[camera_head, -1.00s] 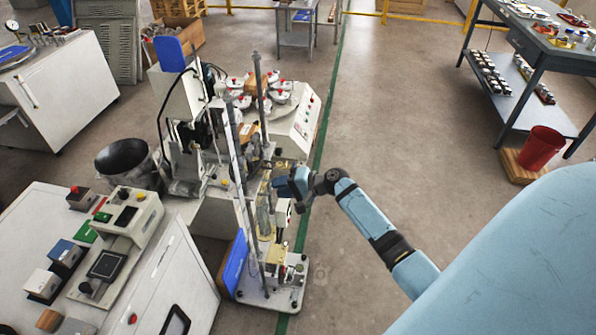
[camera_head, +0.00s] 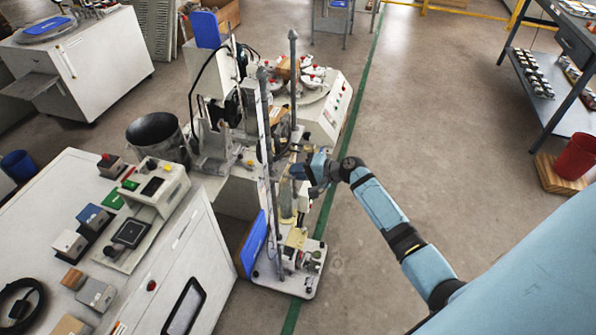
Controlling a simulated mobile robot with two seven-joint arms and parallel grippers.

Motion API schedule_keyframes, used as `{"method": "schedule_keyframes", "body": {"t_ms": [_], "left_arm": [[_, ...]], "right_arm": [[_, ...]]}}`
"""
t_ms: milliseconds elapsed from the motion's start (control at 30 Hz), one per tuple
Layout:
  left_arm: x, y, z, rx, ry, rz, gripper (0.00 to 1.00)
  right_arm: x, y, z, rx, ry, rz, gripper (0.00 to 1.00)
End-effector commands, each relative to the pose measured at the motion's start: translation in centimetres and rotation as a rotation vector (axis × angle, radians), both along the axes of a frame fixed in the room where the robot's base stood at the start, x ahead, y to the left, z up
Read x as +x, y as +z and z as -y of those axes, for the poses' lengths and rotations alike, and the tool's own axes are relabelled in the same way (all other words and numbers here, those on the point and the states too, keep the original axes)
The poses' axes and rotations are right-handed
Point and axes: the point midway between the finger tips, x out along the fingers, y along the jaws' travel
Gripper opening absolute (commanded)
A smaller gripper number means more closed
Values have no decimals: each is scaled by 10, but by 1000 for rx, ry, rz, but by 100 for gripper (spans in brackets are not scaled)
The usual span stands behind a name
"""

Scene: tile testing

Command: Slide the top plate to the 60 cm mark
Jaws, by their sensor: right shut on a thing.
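A tall test rig with two grey upright posts (camera_head: 293,85) and a white base plate (camera_head: 298,284) stands at the middle of the head view. My right gripper (camera_head: 298,171) reaches in from the right and is at mid height on the rig, between the posts' tops and the base. It is shut on a part of the rig there. The fingers and the held part are small and partly hidden, so I cannot tell for sure that it is the top plate. No 60 cm mark or scale is readable. My left gripper is not in view.
A white machine with a round carousel (camera_head: 311,90) stands behind the rig. A white cabinet (camera_head: 215,262) with a control box (camera_head: 155,187) is at the left. A black bucket (camera_head: 158,136) stands behind it. The floor right of the green line is clear up to the grey bench (camera_head: 541,118).

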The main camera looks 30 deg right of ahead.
Motion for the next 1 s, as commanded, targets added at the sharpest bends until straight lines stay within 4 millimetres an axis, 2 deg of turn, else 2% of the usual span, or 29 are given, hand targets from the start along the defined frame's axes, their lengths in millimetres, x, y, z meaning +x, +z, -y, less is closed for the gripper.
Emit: {"method": "schedule_keyframes", "body": {"t_ms": [700, 1000], "left_arm": [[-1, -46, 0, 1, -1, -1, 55], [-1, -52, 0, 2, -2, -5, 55]], "right_arm": [[-1, -55, 0, 1, -1, -5, 0], [-1, -60, 0, 0, 0, -4, 0]]}}
